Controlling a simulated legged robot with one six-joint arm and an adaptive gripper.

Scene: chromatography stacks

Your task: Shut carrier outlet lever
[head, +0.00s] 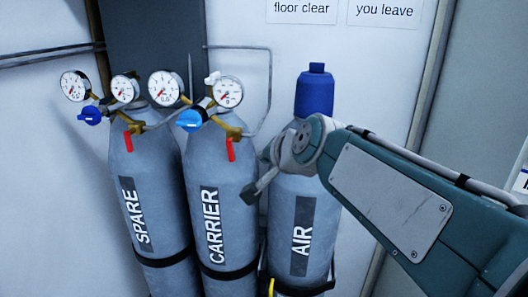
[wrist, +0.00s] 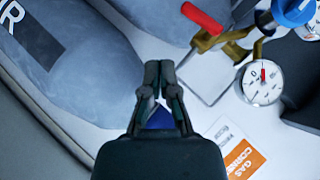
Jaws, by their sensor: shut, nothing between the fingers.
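The carrier outlet lever (head: 230,149) is a red handle hanging down from a brass fitting at the top of the grey CARRIER cylinder (head: 211,225). A red lever on a brass fitting, seemingly the same one, shows in the wrist view (wrist: 206,23), up and right of my fingertips and apart from them. My gripper (head: 250,194) is in front of the gap between the CARRIER and AIR cylinders, below and right of the lever. In the wrist view my gripper (wrist: 159,68) is shut and empty.
The SPARE cylinder (head: 150,225) has a similar red lever (head: 128,142). The AIR cylinder (head: 300,245) with a blue cap (head: 315,90) stands behind my arm. Gauges (head: 228,92), a blue knob (head: 189,121) and a thin pipe (head: 270,80) surround the carrier fitting.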

